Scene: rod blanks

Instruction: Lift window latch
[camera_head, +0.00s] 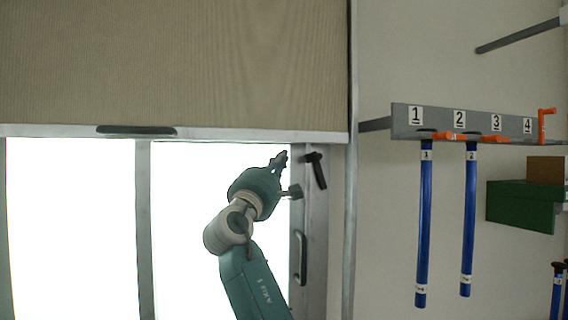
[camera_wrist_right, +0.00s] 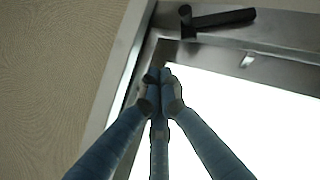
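The window latch (camera_head: 316,170) is a black lever on the grey frame at the right side of the bright window, hanging down at a slant from its pivot. In the right wrist view the latch (camera_wrist_right: 225,18) lies near the top, with its pivot end toward the left. My right gripper (camera_head: 281,158) is just left of the latch, apart from it, in the head view. In the wrist view its blue fingers (camera_wrist_right: 158,76) come together at the tips below the latch, with nothing seen between them. My left gripper is not in view.
A beige blind (camera_head: 170,65) covers the upper window, with a dark grip on its bottom rail. To the right, a numbered rack (camera_head: 400,118) holds blue rods (camera_head: 424,225), near a green box (camera_head: 520,205).

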